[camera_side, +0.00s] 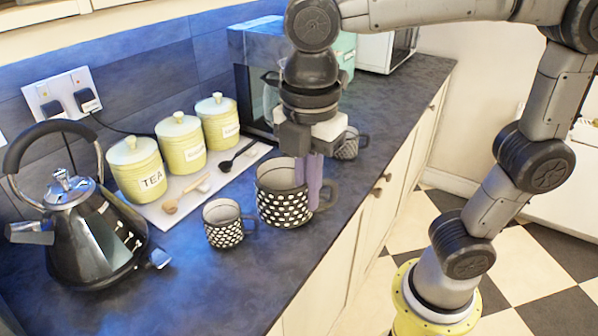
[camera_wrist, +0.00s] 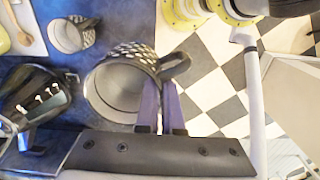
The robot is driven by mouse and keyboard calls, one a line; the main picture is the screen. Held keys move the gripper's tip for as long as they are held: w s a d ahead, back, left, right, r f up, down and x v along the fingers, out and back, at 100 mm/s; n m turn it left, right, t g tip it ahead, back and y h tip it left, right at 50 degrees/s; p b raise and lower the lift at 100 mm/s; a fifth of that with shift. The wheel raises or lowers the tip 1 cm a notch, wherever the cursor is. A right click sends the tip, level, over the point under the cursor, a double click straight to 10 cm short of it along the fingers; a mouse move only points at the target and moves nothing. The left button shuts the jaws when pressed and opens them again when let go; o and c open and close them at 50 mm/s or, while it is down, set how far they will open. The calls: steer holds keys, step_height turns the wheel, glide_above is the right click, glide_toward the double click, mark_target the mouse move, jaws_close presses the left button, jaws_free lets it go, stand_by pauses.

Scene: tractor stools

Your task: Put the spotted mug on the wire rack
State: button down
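The largest spotted mug (camera_side: 279,211) stands upright on the dark worktop under my gripper (camera_side: 314,197). In the wrist view this mug (camera_wrist: 108,92) shows its grey inside and its dark handle (camera_wrist: 175,63). My gripper's two purple fingers (camera_wrist: 160,92) point down at its rim beside the handle, with a narrow gap between them; whether they press on the wall is unclear. A smaller spotted mug (camera_side: 224,232) stands to its left, also in the wrist view (camera_wrist: 70,36). Another (camera_side: 347,147) stands behind, right. I cannot make out a wire rack.
A black kettle (camera_side: 92,240) stands at the left. Yellow canisters (camera_side: 179,144) stand behind on a pale board (camera_side: 163,214) with a wooden spoon (camera_side: 184,194) and a black spoon (camera_side: 237,156). A microwave (camera_side: 251,80) is at the back. The worktop's front edge is close to the large mug's right.

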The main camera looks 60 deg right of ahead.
steer(key=w+d+m, duration=0.3)
steer(key=w+d, duration=0.1)
steer(key=d, duration=1)
steer(key=s+d+m, duration=0.1)
steer(key=s+d, duration=0.1)
steer(key=d, duration=0.5)
steer(key=s+d+m, duration=0.2)
steer(key=s+d, duration=0.1)
steer(key=d, duration=0.4)
step_height(320, 180, down, 13)
steer(key=w, duration=1.7)
steer(key=shift+w+d, duration=0.25)
steer(key=shift+w+f, duration=0.1)
steer(key=shift+w, duration=0.1)
steer(key=shift+f, duration=1.65)
steer(key=shift+f, duration=0.15)
